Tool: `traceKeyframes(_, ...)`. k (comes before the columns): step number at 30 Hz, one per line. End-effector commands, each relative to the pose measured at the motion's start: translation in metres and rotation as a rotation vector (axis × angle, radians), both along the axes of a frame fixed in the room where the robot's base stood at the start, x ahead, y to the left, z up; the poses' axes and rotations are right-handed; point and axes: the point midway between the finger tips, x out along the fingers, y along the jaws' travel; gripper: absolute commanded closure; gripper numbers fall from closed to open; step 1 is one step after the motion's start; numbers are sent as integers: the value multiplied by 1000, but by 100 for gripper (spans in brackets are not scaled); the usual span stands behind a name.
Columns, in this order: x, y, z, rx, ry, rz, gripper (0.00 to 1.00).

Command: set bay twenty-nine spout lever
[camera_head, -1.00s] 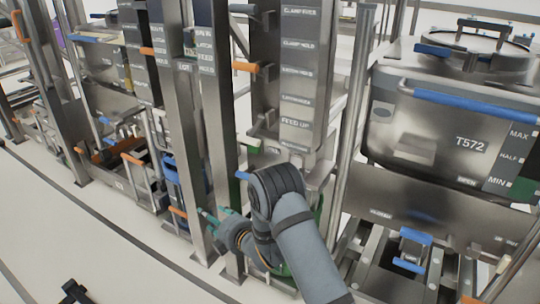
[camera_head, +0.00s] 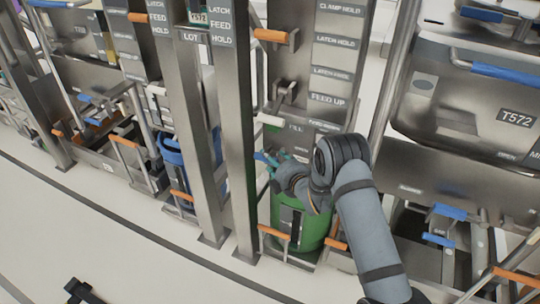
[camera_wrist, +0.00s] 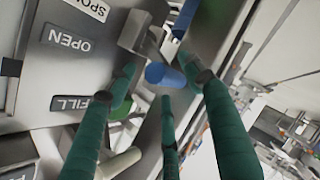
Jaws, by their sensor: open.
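The spout lever (camera_wrist: 165,76) has a blue round grip and sits on a metal bracket beside the SPOUT and OPEN (camera_wrist: 70,40) labels in the wrist view. A small blue tip shows near my fingers in the head view (camera_head: 262,157). My gripper (camera_wrist: 158,88) has green fingers, spread open around the blue grip; I cannot tell whether they touch it. In the head view my gripper (camera_head: 270,161) is in front of the bay column, above a green bin (camera_head: 300,225). The bay number is not readable.
A FILL label (camera_wrist: 72,103) and a pale handle (camera_wrist: 118,163) lie close to my fingers. A steel post (camera_head: 237,130) stands just left of my gripper. Orange-handled levers (camera_head: 270,35) project from the column. Tank T572 (camera_head: 460,120) stands to the right.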

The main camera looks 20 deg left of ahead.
Motion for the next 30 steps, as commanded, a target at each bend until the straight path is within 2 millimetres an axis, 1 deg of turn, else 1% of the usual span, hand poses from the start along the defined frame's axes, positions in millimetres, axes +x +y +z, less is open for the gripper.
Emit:
traceKeyframes(3, 13, 12, -6, 1, -1, 0, 48)
traceKeyframes(9, 26, 24, -12, 1, 0, -1, 48)
traceKeyframes(14, 30, 27, -14, 0, 0, 0, 48)
traceKeyframes(21, 31, 28, -15, -1, 1, 0, 48)
traceKeyframes(23, 30, 28, -14, -1, 1, 0, 51)
traceKeyframes(30, 30, 28, -14, -1, 1, 0, 65)
